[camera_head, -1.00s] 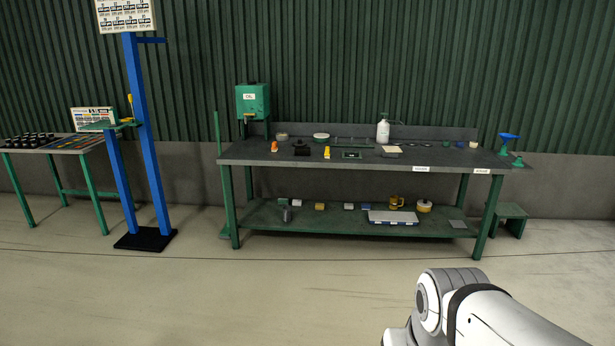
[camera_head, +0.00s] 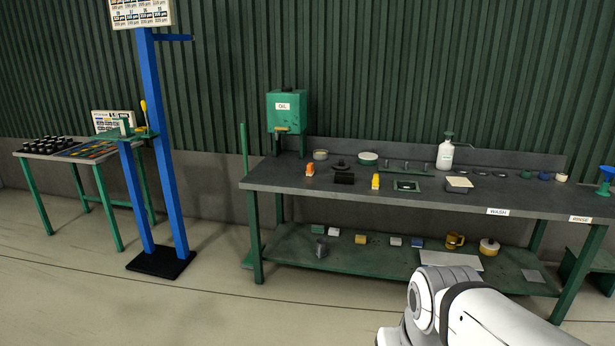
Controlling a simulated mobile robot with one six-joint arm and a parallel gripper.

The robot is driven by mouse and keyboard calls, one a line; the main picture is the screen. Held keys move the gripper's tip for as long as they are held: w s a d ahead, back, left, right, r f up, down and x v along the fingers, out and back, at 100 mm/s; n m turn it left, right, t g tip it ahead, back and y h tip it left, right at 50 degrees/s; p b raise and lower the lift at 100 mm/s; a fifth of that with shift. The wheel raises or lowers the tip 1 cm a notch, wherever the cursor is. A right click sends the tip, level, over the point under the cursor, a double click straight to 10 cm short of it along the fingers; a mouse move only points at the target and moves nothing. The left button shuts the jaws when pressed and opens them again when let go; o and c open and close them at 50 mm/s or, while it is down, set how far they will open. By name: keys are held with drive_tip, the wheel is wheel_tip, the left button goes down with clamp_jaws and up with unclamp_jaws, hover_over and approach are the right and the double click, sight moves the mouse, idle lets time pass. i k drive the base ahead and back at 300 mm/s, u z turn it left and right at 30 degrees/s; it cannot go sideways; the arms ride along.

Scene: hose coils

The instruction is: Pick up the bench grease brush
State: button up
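I cannot pick out the bench grease brush for certain at this distance. The dark workbench top (camera_head: 275,181) carries small items that could include it: an orange-and-white piece (camera_head: 309,169), a yellow piece (camera_head: 376,181) and a dark block (camera_head: 344,178). A yellow-handled tool (camera_head: 144,108) stands on the small green shelf of the blue stand at left. My gripper is out of view. Only a white-and-grey part of my arm shows at bottom right, in front of the bench's lower right part.
A green oil box (camera_head: 287,110) stands at the bench's back left, a white pump bottle (camera_head: 445,155) at the back. The blue stand (camera_head: 168,160) and a side table (camera_head: 60,152) are at left. Floor in front is clear.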

sight(310, 170)
drive_tip(key=u, duration=0.15)
drive_tip(key=i, duration=3.95)
